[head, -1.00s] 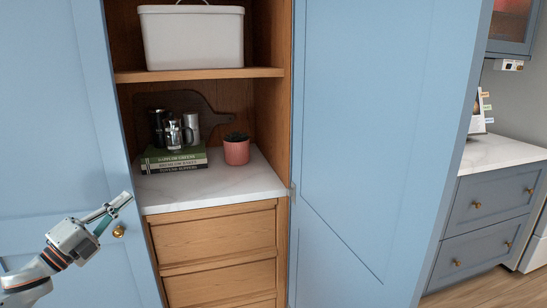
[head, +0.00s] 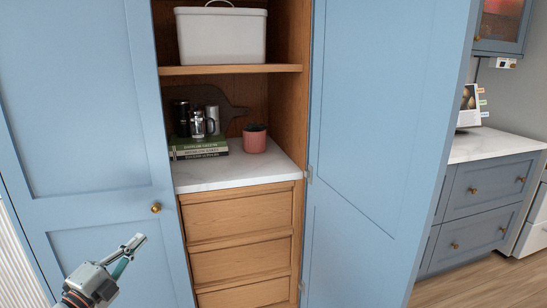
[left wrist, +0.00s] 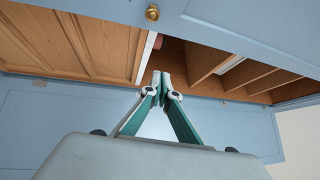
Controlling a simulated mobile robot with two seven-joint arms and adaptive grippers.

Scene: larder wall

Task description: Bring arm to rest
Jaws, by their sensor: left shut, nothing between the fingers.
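My left gripper (head: 136,243) is at the lower left of the head view, in front of the blue left larder door (head: 80,100). Its fingers are shut with nothing between them. The fingertips are apart from the brass knob (head: 156,208), which sits above and right of them. In the left wrist view the closed fingertips (left wrist: 160,79) meet at the middle, and the knob (left wrist: 152,13) shows at the top. My right gripper is in neither view.
The larder stands open, with a white bin (head: 220,37) on the wooden shelf (head: 230,70). On the marble counter (head: 240,173) are books (head: 200,149), a glass press (head: 198,125) and a pink pot (head: 255,141). The blue right door (head: 370,130) stands at right.

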